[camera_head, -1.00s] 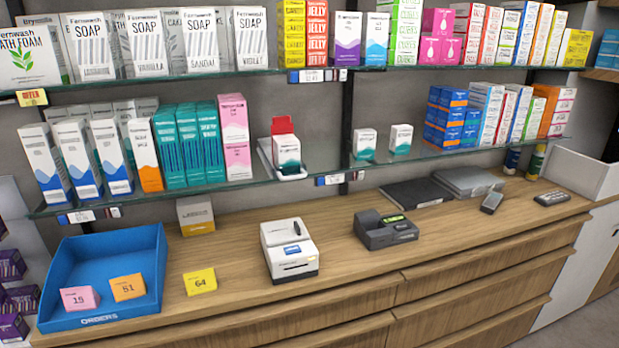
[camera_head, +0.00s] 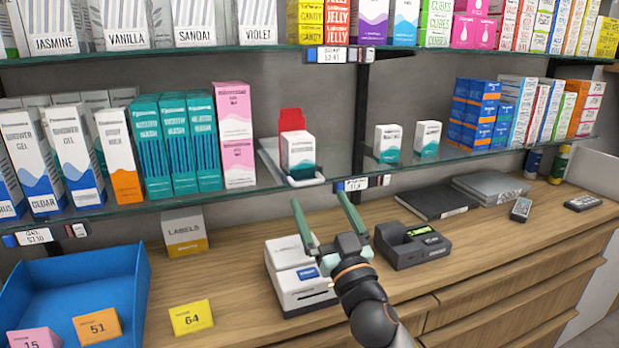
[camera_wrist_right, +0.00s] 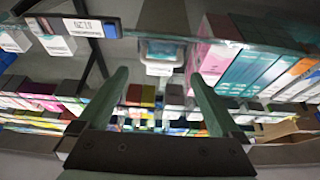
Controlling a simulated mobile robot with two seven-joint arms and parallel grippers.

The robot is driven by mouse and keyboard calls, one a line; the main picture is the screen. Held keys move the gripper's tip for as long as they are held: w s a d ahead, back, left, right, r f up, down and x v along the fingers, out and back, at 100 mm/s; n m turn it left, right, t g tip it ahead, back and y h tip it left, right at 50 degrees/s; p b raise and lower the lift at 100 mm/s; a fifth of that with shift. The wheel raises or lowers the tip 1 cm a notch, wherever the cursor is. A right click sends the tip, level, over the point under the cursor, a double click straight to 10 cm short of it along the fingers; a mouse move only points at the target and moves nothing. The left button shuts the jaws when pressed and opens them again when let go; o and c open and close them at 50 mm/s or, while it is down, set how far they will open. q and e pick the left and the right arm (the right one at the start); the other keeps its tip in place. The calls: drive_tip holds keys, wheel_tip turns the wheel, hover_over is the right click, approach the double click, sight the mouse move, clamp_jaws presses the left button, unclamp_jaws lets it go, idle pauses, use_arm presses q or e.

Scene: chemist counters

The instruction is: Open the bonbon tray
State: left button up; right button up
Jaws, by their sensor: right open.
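A small tray with a pale rim and handle-like front lip (camera_head: 306,182) sits on the lower glass shelf; no name is readable on it, but it is the only such tray on the shelf. It holds a white and teal box (camera_head: 298,154), with a red piece (camera_head: 292,120) showing above. My right gripper (camera_head: 319,199) is open and empty. Its fingers point up towards the shelf edge, below the tray and apart from it. In the right wrist view the tray's underside (camera_wrist_right: 164,50) shows beyond the open fingers (camera_wrist_right: 157,75). My left gripper is out of view.
The glass shelf edge (camera_head: 225,193) and a price label strip (camera_head: 366,183) are close to the fingers. A white label printer (camera_head: 305,295) and a dark card terminal (camera_head: 412,248) stand on the counter beside my arm. A blue orders bin (camera_head: 118,270) is at left.

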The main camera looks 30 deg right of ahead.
sight(311, 183)
drive_tip(key=p+x, duration=0.1)
drive_tip(key=x, duration=0.5)
drive_tip(key=shift+w, duration=0.3)
drive_tip(key=shift+d, duration=0.1)
clamp_jaws()
idle(0.4)
